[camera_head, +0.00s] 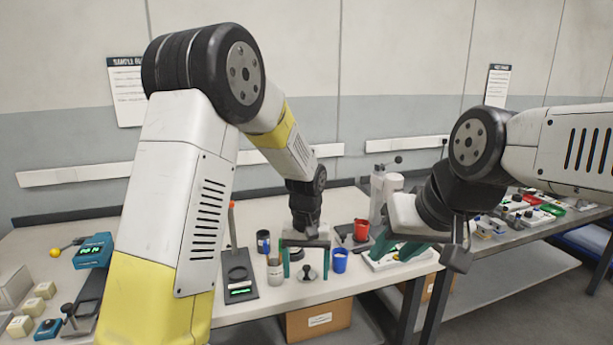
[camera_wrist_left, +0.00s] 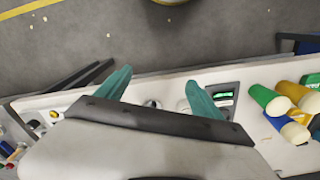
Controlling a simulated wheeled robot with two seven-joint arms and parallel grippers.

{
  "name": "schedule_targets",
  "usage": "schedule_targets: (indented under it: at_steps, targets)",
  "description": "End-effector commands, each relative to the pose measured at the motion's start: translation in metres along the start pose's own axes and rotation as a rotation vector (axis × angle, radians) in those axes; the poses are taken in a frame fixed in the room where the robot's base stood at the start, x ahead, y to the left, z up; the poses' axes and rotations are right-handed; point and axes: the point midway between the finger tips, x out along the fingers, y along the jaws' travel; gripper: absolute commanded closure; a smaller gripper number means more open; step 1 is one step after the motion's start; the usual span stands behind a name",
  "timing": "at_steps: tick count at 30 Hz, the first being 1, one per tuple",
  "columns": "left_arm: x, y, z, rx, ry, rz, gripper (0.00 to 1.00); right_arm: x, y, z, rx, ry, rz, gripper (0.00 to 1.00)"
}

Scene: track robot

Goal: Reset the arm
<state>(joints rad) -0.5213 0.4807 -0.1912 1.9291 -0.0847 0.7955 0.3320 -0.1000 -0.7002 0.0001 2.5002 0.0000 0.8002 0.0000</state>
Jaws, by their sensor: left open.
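My left gripper (camera_head: 306,272) hangs over the pale workbench (camera_head: 258,325), with its arm coming in from the left and bending down. A small dark-knobbed item (camera_head: 308,273) appears between the fingers in the head view, but I see no contact. My right gripper (camera_head: 398,249) hangs near the right end of the bench, with its arm coming in from the right. Its teal fingers look apart and no object shows held in it.
A second bench (camera_head: 502,240) with small items stands right. A cardboard box (camera_head: 319,321) sits below.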

Motion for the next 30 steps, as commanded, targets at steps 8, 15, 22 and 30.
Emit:
schedule_targets:
  at_steps: [8,15,22,30]
  targets:
    - [-0.026,-0.012,0.007,-0.009,0.032,0.035,0.23,0.0,0.0,0.0,0.0,0.0,0.0,0.64]
    - [-0.059,-0.029,0.021,-0.016,0.08,0.077,0.23,0.0,0.0,0.0,0.0,0.0,0.0,0.64]
    - [-0.106,-0.055,0.049,-0.025,0.163,0.133,0.23,0.0,0.0,0.0,0.0,0.0,0.0,0.64]
    - [-0.17,-0.099,0.122,-0.028,0.345,0.187,0.23,0.0,0.0,0.0,0.0,0.0,0.0,0.64]
